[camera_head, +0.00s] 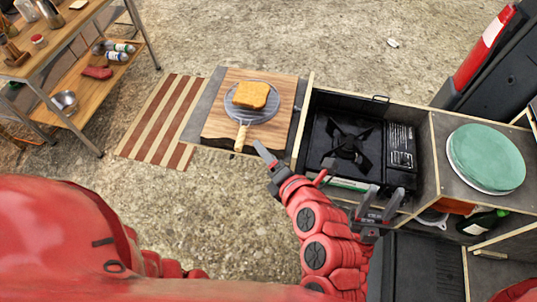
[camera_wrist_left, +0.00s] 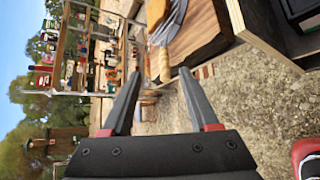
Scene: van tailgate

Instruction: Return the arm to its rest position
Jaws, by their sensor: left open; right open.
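My left gripper (camera_head: 295,161) is open just in front of the black camp stove, to the right of the wooden cutting board (camera_head: 216,137). In the left wrist view its two fingers (camera_wrist_left: 160,74) are spread apart with nothing between them. My right gripper (camera_head: 384,193) is open near the front edge of the stove box, to the right of the left one. I see nothing held in it. The red left forearm hides part of the ground and the counter front.
A slice of bread (camera_head: 251,95) lies on a round grey pan or rack (camera_head: 268,112) with a wooden handle, on the board. The black stove (camera_head: 343,135) and a green round plate (camera_head: 486,157) are to the right. A shelf rack (camera_head: 80,115) stands far left.

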